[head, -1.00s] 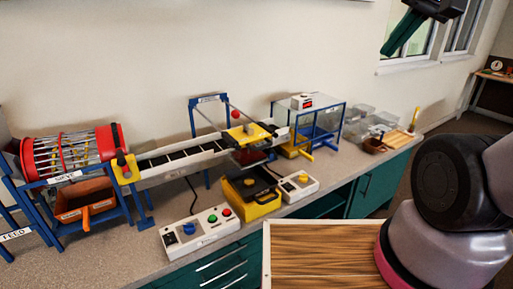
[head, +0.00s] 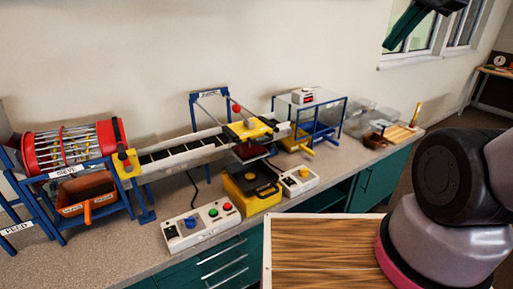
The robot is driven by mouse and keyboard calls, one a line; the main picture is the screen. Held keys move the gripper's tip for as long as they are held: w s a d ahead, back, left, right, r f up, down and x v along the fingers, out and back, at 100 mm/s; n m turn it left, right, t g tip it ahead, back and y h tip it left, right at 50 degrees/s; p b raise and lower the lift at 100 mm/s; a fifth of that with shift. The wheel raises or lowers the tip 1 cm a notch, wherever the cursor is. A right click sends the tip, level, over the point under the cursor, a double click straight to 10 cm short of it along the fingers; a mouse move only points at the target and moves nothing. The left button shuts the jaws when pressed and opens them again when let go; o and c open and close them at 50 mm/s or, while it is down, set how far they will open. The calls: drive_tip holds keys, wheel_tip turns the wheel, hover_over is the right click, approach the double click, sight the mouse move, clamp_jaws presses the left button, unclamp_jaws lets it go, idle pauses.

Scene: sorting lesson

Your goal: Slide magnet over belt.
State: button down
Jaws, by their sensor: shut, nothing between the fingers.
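The belt (head: 183,153) is a dark ribbed strip in a pale frame, sloping up from the red drum to the right. A blue gantry (head: 192,118) with a small, unreadable label stands behind it. A yellow carriage (head: 246,131) with a red ball knob (head: 236,108) sits at the belt's right end, on rails from the gantry. A dark red block hangs below it; this looks like the magnet (head: 250,151), though I cannot be sure. My gripper (head: 396,42), dark green, is shut and empty at the top right, high and well away from the carriage.
A red sieve drum (head: 75,147) in a blue stand is at left, with a brown bin (head: 86,194) below. A control box (head: 201,223), yellow tray unit (head: 252,188) and second switch box (head: 299,180) line the front. A clear-topped blue frame (head: 318,118) stands right.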

drive_tip(key=c, duration=0.9)
unclamp_jaws()
drive_tip(key=shift+w+a+n, duration=0.15)
drive_tip(key=shift+n, duration=0.15)
drive_tip(key=n+g, duration=0.6)
drive_tip(key=n, duration=2.3)
hover_over(265, 140)
drive_tip(key=s+d, duration=0.1)
drive_tip(key=s, duration=0.1)
drive_tip(key=s+d+x, duration=0.1)
drive_tip(key=d+x, duration=0.1)
drive_tip(key=x, duration=0.8)
drive_tip(key=s+d+f+x, duration=0.1)
drive_tip(key=x, duration=0.8)
drive_tip(key=shift+h, duration=0.4)
drive_tip(key=f, duration=0.3)
drive_tip(key=w+f, duration=0.1)
drive_tip(key=f, duration=0.6)
drive_tip(key=shift+w+a+f, duration=0.35)
drive_tip(key=shift+w, duration=0.05)
clamp_jaws()
